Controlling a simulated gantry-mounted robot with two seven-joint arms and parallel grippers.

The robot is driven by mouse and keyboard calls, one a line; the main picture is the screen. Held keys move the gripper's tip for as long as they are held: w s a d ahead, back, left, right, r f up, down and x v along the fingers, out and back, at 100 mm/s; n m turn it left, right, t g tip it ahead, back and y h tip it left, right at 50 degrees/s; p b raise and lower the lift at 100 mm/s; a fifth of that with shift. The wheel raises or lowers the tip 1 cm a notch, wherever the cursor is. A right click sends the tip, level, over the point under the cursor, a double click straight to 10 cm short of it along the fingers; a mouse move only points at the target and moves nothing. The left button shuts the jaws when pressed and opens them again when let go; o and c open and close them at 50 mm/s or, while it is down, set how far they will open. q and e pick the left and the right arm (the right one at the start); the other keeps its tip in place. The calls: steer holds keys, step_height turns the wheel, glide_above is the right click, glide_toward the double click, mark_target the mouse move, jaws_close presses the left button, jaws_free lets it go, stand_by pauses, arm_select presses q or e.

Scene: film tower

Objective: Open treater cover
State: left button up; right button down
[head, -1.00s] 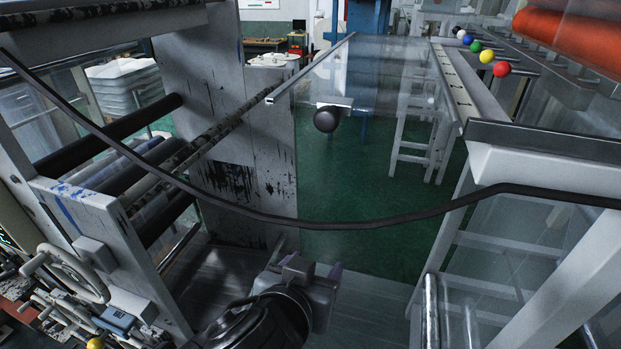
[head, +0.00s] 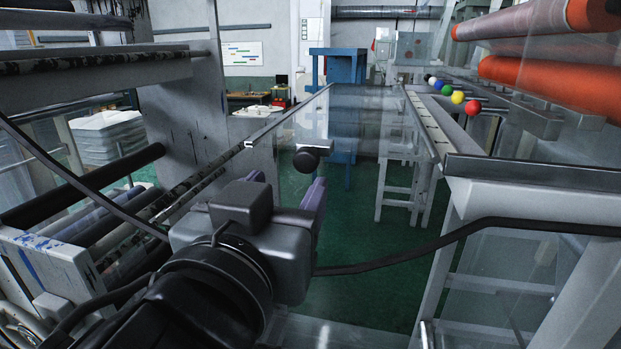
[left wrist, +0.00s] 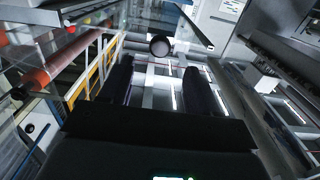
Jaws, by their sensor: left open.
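The treater cover (head: 345,122) is a clear sheet lying across the gap between the machine frames in the head view. A round black knob (head: 306,160) sits on its near edge. My left gripper (head: 317,192) is open, just below and in front of the knob in the head view. In the left wrist view the knob (left wrist: 160,46) shows beyond and between the two dark fingers (left wrist: 165,85), and nothing is between the fingertips. The knob appears apart from the fingers. My right gripper is not in view.
Dark rollers (head: 95,185) stand at the left. A white machine frame (head: 530,205) stands at the right, with several coloured balls (head: 458,97) behind it. A black cable (head: 440,243) hangs across the front.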

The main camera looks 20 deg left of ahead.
mark_target(304, 163)
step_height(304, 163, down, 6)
steer(key=b, duration=0.5)
arm_select(q)
steer(key=w+p, duration=0.1)
steer(key=w, duration=0.1)
steer(key=w+p, duration=0.1)
steer(key=w, duration=0.2)
steer(key=w+a+p, duration=0.1)
steer(key=w+p, duration=0.1)
steer(key=w, duration=0.1)
steer(key=shift+w+a+r, duration=0.1)
steer(key=shift+w+a, duration=0.1)
steer(key=shift+w, duration=0.5)
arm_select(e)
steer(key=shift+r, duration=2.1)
arm_select(q)
jaws_close()
